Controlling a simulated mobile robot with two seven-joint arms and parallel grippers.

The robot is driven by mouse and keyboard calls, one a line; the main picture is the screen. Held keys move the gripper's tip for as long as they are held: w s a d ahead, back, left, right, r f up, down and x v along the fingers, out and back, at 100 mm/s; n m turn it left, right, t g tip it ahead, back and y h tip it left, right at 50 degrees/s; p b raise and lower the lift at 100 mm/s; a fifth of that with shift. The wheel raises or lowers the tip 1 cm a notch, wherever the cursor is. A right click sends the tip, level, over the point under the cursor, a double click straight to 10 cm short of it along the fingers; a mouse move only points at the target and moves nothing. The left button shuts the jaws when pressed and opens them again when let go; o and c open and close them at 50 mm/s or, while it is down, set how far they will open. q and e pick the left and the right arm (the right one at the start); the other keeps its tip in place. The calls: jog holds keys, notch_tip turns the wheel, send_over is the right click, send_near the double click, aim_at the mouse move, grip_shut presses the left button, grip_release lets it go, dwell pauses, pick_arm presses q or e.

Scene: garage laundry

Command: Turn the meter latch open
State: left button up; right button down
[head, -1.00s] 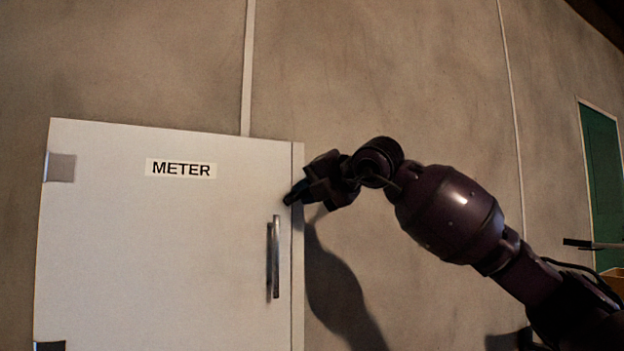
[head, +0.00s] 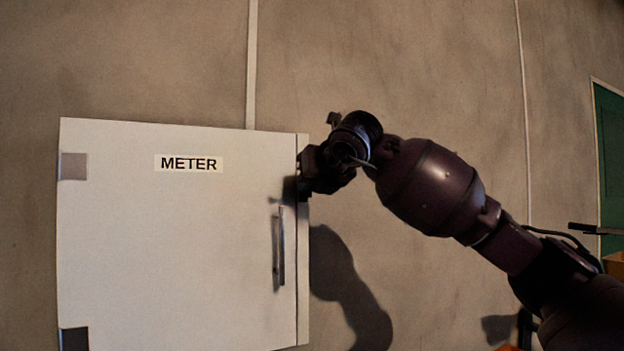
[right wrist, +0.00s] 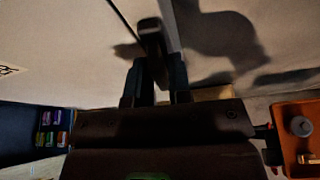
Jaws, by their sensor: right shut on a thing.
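The white METER cabinet door (head: 180,250) is shut in the head view. A metal vertical bar handle (head: 281,250) is near its right edge. My right gripper (head: 303,188) is at the door's right edge, just above the handle; its dark body hides what lies behind it. In the right wrist view, a dark bar (right wrist: 151,40), which I take to be the meter latch, stands between the fingers of my right gripper (right wrist: 155,82). The fingers are shut on it. My left gripper is in neither view.
The bare wall (head: 420,70) is clear above and right of the cabinet. A green door (head: 611,150) is at the far right. The right wrist view shows an orange bin (right wrist: 297,125) at lower right and small colourful items (right wrist: 52,128) at lower left.

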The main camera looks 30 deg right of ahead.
jog(key=shift+f+n+h, duration=0.1)
jog(key=shift+n+h, duration=0.3)
dwell(0.3)
jog(key=c, duration=1.2)
grip_release()
jog(key=shift+s, duration=0.1)
jog(key=v, duration=1)
jog(key=shift+s+r+b, duration=0.25)
jog(key=shift+b, duration=0.05)
